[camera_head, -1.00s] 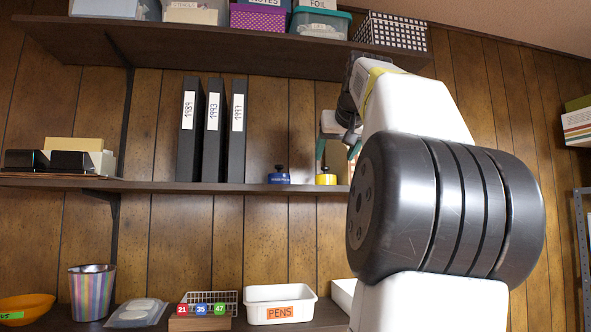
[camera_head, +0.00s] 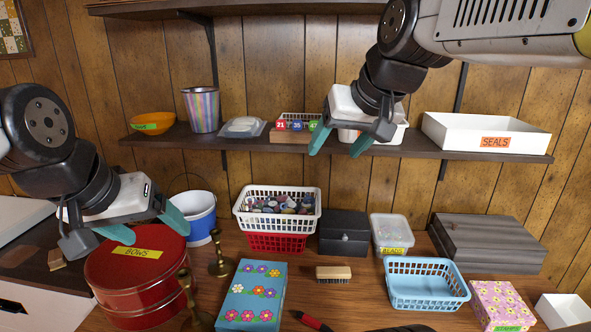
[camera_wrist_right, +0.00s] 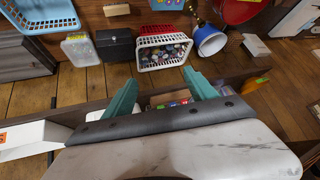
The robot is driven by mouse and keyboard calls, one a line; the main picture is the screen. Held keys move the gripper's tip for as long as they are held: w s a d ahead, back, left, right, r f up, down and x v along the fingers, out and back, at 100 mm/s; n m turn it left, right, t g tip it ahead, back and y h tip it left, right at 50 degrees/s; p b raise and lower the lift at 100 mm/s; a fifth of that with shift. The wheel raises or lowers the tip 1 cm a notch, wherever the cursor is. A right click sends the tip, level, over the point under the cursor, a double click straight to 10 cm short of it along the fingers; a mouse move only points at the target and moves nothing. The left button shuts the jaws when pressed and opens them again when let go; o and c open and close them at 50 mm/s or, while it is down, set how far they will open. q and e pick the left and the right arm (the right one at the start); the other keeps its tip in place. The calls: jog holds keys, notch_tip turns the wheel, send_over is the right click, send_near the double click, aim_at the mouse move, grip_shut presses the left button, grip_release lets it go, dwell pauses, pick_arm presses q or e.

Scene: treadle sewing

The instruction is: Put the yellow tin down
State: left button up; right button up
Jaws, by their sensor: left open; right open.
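No yellow tin shows in either current view. My right gripper (camera_head: 339,146) is open, with its teal fingers apart in front of the long shelf, by the numbered tags. In the right wrist view its fingers (camera_wrist_right: 161,93) have nothing between them. My left gripper (camera_head: 145,226) is open at the left, over the round red tin (camera_head: 138,285) with the yellow BOWS label; whether it touches the tin I cannot tell.
The shelf (camera_head: 262,146) holds an orange bowl (camera_head: 152,122), a striped cup (camera_head: 202,108) and a white SEALS tray (camera_head: 486,140). Below, the table carries a white basket (camera_head: 277,222), a black box (camera_head: 344,240), a blue basket (camera_head: 426,292) and a flowered box (camera_head: 250,295). Brass candlesticks stand near the red tin.

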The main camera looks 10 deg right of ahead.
jog(key=s+a+f+n+g, duration=0.1)
jog(key=s+a+f, duration=0.3)
jog(key=f, duration=0.5)
jog(key=shift+s+f+g+y, duration=0.3)
jog(key=shift+s+f, duration=0.1)
jog(key=shift+s, duration=0.7)
jog(key=shift+a, duration=0.1)
